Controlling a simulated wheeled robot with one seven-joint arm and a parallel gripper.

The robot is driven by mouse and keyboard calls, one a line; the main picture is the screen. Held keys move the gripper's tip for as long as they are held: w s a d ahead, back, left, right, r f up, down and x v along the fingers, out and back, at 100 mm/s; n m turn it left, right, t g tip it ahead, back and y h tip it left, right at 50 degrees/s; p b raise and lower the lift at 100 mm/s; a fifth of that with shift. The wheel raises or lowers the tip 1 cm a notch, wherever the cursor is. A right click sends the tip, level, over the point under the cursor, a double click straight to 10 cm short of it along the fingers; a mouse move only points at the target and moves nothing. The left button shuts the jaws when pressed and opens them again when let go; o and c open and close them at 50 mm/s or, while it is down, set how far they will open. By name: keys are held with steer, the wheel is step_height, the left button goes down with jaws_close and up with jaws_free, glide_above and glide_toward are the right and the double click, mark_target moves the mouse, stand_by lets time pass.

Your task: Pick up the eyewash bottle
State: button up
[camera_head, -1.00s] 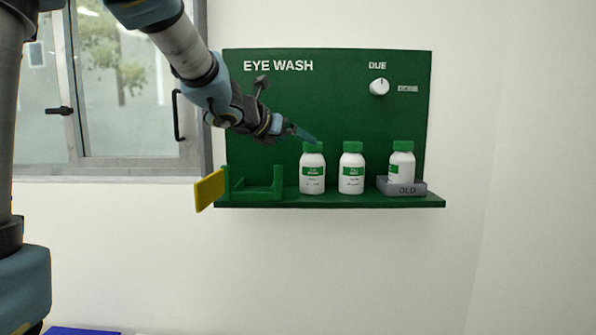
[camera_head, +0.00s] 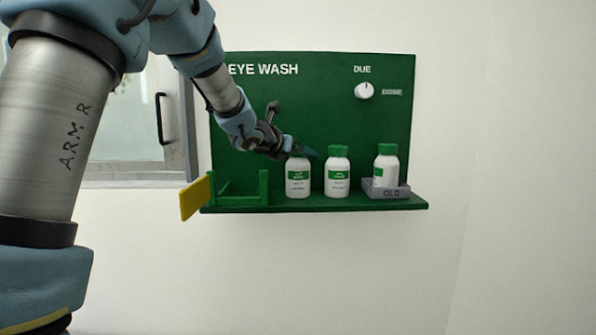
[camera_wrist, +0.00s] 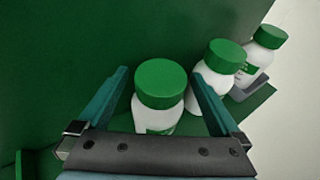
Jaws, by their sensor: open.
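Three white eyewash bottles with green caps stand upright on the green shelf. The left bottle (camera_head: 298,178) is nearest my gripper (camera_head: 305,152); the middle bottle (camera_head: 337,172) stands to its right. The right bottle (camera_head: 386,168) sits in a grey tray marked OLD (camera_head: 386,192). In the wrist view my gripper (camera_wrist: 160,95) is open, with the left bottle's cap (camera_wrist: 160,84) between its two teal fingers. I see no grip on the bottle. The right finger is close to the middle bottle (camera_wrist: 212,80); I cannot tell whether they touch.
A green board (camera_head: 320,110) marked EYE WASH stands behind the shelf (camera_head: 330,202), with a white knob (camera_head: 364,91) between DUE and DONE. At the shelf's left end are an empty green holder (camera_head: 238,192) and a yellow flap (camera_head: 195,198). A window is at left.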

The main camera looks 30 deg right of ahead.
jaws_close()
stand_by(0.8)
